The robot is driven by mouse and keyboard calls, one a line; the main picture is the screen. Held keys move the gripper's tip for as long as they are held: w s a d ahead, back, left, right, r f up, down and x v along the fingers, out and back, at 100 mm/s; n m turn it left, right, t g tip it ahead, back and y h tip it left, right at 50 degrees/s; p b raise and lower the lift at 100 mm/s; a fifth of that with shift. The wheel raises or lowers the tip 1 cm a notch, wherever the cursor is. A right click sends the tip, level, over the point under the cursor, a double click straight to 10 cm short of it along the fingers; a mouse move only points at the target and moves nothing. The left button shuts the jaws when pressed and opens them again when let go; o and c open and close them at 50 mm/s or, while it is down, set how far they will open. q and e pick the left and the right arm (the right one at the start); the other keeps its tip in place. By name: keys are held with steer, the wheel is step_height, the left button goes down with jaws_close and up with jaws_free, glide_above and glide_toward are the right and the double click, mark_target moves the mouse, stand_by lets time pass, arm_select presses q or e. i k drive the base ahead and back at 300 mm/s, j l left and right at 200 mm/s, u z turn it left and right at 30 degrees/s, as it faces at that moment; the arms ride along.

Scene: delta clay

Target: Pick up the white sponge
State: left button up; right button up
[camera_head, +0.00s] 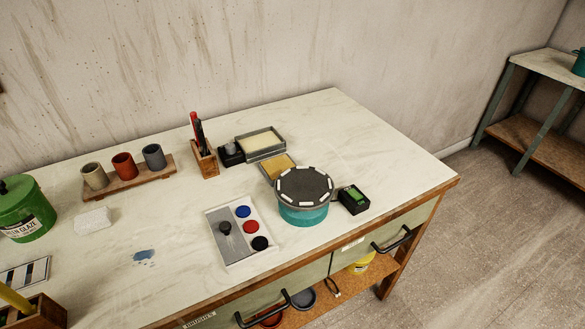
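The white sponge (93,220) is a small pale block. It lies flat on the left part of the white worktable (330,118), between the green glaze tub and the wooden cup rack. Its top is uncovered and nothing touches it that I can see. Neither of my grippers shows in the head view.
A green tub (26,209) stands left of the sponge, and a rack with three cups (123,166) stands behind it. A blue smear (143,256) marks the table in front. A control panel (238,232) and a turntable (304,194) sit to the right. The table's right end is clear.

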mark_target(97, 219)
steer(key=u, duration=1.4)
